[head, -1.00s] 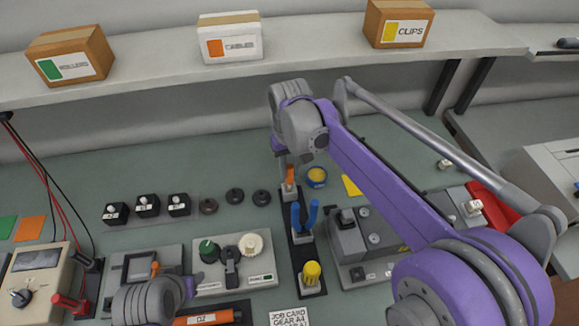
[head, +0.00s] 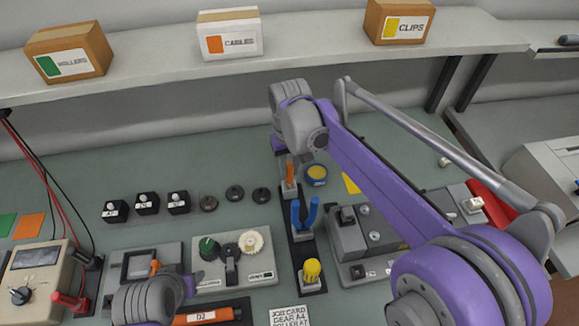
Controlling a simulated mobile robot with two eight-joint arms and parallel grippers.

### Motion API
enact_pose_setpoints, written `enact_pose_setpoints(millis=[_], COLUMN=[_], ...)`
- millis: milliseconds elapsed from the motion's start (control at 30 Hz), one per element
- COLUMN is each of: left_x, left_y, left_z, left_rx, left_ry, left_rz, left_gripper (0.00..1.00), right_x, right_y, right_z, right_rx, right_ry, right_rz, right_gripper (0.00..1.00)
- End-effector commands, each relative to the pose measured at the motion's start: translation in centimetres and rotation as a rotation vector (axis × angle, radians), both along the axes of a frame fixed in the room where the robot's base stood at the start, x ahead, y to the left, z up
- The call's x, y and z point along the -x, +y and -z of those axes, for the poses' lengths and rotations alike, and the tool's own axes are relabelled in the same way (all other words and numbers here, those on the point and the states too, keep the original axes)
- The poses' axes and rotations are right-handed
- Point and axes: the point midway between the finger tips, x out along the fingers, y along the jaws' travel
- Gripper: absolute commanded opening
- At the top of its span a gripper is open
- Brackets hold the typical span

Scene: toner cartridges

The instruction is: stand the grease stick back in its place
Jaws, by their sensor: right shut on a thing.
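The grease stick appears to be the slim orange stick (head: 290,173) at the far end of a black rack (head: 301,250). It looks upright over the far place of the rack; I cannot tell whether its lower end is fully seated. My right gripper (head: 287,160) is shut on its upper part from above, and the fingers are small and partly hidden by my arm. Blue-handled pliers (head: 304,214) and a yellow-handled tool (head: 312,270) stand in the nearer places. My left gripper (head: 190,283) is low at the left, its jaws not clear.
A yellow-topped blue tin (head: 316,174) stands just right of the stick. A grey device (head: 367,235) is right of the rack; a gear plate (head: 235,266) is left. An orange cartridge (head: 208,316) lies near my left gripper. Open mat lies left of the stick.

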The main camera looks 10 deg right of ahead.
Motion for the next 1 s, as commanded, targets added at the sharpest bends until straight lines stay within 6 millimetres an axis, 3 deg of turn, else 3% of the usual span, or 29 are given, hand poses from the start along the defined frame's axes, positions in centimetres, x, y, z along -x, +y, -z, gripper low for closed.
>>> enact_pose_setpoints(millis=[1000], left_x=[0.3], left_y=[0.0], left_z=[1.0], left_rx=[0.0], left_ry=[0.005], left_rz=[0.0], left_gripper=[0.5], right_x=[0.0], right_y=[0.0], right_z=[1.4], right_rx=[0.0], right_ry=[0.0], right_rz=[0.0], right_gripper=[0.0])
